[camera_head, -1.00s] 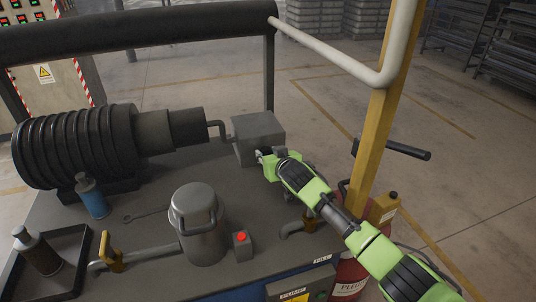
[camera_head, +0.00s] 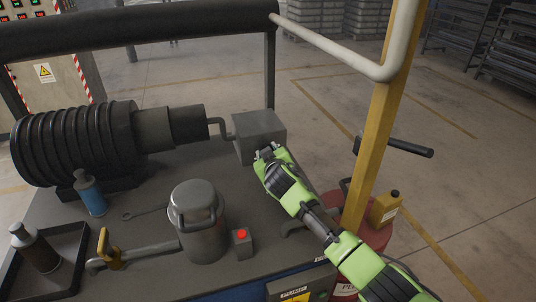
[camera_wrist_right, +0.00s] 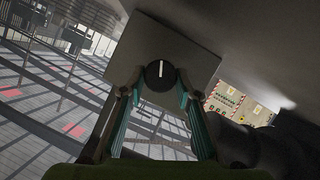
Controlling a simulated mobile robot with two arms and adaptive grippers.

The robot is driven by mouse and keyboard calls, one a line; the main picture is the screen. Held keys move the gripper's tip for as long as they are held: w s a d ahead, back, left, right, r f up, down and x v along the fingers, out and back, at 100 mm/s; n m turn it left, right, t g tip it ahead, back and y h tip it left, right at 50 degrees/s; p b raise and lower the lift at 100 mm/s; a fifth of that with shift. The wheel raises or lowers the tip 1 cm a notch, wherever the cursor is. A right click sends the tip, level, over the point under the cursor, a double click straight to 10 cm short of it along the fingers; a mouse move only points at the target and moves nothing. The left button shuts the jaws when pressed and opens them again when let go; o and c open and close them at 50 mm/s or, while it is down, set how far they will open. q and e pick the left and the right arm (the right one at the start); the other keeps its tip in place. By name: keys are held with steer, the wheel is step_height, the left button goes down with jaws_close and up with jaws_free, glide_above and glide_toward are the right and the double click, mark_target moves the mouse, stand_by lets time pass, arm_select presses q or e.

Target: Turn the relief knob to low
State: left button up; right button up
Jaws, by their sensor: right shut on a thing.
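The relief knob (camera_wrist_right: 160,73) shows in the right wrist view as a round black knob with a white line on its face. It sits on the grey box (camera_wrist_right: 190,48), which also shows in the head view (camera_head: 259,132). My right gripper (camera_wrist_right: 159,86) is shut on the knob, with a finger on each side of it. In the head view my right gripper (camera_head: 268,152) is at the front face of the box and hides the knob. No low marking can be read. My left gripper is not in view.
On the bench stand a grey canister (camera_head: 197,230), a small box with a red button (camera_head: 241,240), a blue can (camera_head: 90,193) and a yellow-handled valve (camera_head: 107,248). A yellow post (camera_head: 376,140) rises close to the right of my right arm.

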steer(key=shift+a+f+n+t+h+b, duration=0.15)
steer(key=shift+n+t+h+b, duration=0.2)
steer(key=shift+n+b, duration=0.3)
steer(key=o, duration=1.1)
steer(key=v, duration=1.2)
